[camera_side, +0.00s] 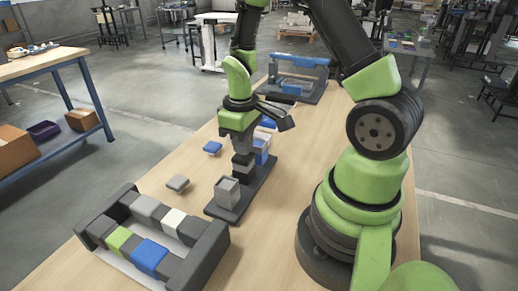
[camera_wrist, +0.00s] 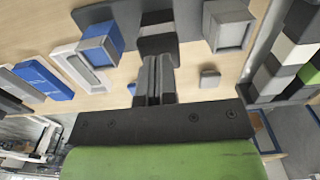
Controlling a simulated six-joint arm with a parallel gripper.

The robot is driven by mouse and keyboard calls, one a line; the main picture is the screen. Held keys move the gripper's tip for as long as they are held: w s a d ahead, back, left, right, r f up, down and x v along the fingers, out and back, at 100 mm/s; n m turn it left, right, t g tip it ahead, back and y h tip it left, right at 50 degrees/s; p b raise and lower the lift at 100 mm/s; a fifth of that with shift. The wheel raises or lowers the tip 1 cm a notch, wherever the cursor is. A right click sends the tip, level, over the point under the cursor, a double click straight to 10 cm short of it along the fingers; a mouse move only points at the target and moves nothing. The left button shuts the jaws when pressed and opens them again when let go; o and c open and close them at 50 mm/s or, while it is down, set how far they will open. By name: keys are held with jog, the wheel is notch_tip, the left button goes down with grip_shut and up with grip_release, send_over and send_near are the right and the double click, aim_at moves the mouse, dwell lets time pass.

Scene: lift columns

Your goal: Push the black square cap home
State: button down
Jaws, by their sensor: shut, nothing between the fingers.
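My gripper (camera_side: 243,148) points straight down with its fingers shut, over the middle column of a dark base plate (camera_side: 226,213). In the wrist view my gripper (camera_wrist: 157,62) ends at the black square cap (camera_wrist: 158,44). The black cap (camera_side: 243,159) sits at the top of the middle column, right under the fingertips; its seating and contact are partly hidden by the fingers. A grey square column (camera_side: 228,191) stands at the near end of the plate and also shows in the wrist view (camera_wrist: 230,30). A blue column (camera_side: 262,145) stands at the far end, partly behind the gripper.
A grey loose cap (camera_side: 178,183) and a blue loose cap (camera_side: 212,147) lie on the wooden table left of the plate. A dark rack (camera_side: 205,255) with several coloured blocks stands at the near left. A grey fixture with a blue bar (camera_side: 298,61) stands at the far end.

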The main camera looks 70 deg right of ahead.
jog(key=shift+r, duration=0.1)
notch_tip(320, 180, up, 8)
jog(key=shift+r, duration=0.2)
dwell(0.6)
